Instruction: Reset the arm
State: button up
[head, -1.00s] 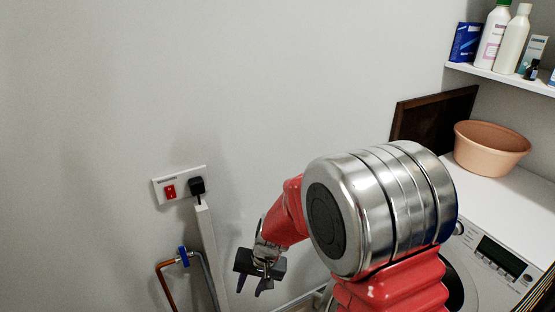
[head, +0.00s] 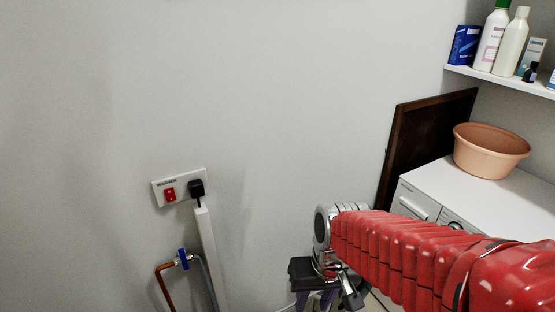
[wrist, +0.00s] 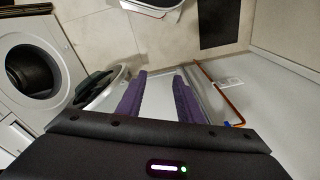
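My arm reaches in from the lower right of the head view. My gripper (head: 316,300) hangs low near the bottom edge, left of the washing machine (head: 432,206), with its fingertips cut off or hard to see. In the wrist view my gripper (wrist: 159,82) shows two purple fingers standing apart. Nothing is held between them; a pale surface shows through the gap.
The washing machine also shows in the wrist view (wrist: 40,75), its round door (wrist: 98,86) swung open near the fingers. A wall socket (head: 180,187), copper pipe (head: 165,284) and blue valve (head: 184,258) are at left. A terracotta tub (head: 490,152) stands on the machine.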

jog(key=s+d+r+m+t+h, duration=0.1)
jog(key=s+d+r+t, duration=0.3)
jog(key=d+r, duration=0.4)
notch_tip(320, 180, up, 3)
jog(key=shift+s+f+t, duration=0.1)
jog(key=shift+s+t, duration=0.2)
jog(key=shift+s, duration=0.3)
jog(key=shift+d, duration=0.1)
